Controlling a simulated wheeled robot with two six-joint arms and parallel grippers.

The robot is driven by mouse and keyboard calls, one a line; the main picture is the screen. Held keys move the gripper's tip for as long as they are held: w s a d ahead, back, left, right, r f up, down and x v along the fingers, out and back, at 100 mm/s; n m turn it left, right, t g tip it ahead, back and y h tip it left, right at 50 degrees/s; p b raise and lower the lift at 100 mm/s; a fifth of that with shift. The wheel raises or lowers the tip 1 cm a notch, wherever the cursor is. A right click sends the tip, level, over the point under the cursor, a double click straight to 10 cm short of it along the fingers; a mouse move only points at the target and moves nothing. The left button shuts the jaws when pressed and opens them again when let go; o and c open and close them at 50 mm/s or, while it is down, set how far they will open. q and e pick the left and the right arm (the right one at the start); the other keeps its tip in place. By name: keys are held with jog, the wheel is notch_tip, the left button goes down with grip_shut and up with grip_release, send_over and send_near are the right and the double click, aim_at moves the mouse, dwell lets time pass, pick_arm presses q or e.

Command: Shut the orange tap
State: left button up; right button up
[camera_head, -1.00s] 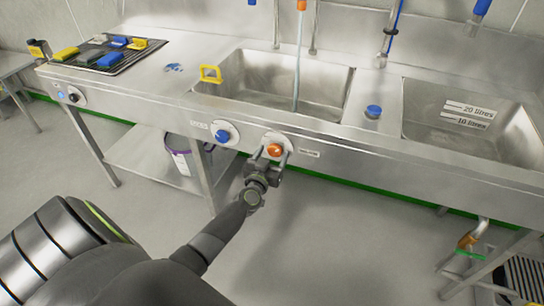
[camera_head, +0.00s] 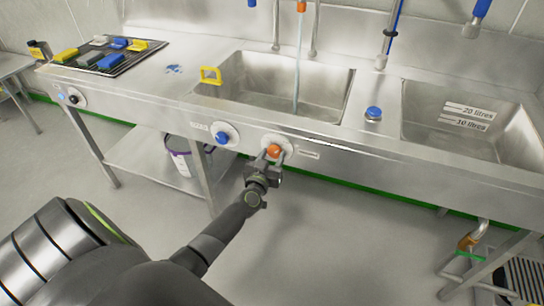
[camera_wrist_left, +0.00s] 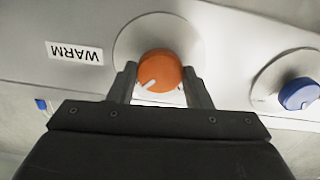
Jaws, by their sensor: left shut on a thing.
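The orange tap (camera_head: 274,151) is a round knob on a pale disc on the front panel of the steel sink unit. In the left wrist view the orange knob (camera_wrist_left: 160,71) has a white pointer mark at its lower left, beside a label reading WARM (camera_wrist_left: 75,53). My left gripper (camera_head: 268,160) has its fingers on either side of the knob and is shut on it; the fingers also show in the left wrist view (camera_wrist_left: 160,88). Water (camera_head: 297,75) runs from the orange-tipped spout (camera_head: 301,6) into the left basin (camera_head: 250,95). My right gripper is not in view.
A blue knob (camera_head: 222,136) sits left of the orange one on the same panel. A yellow clip-like thing (camera_head: 210,75) is on the left basin's rim. A second basin (camera_head: 440,140) is at the right. The floor in front is clear.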

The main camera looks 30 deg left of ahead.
pick_arm(q)
jog(key=n, duration=0.4)
jog(key=shift+p, duration=0.3)
jog(key=n, duration=0.4)
jog(key=shift+n, duration=0.4)
jog(key=n, duration=0.4)
jog(key=shift+f, duration=0.1)
jog(key=shift+n, duration=2.1)
jog(key=o, duration=1)
jog(key=shift+s, duration=0.1)
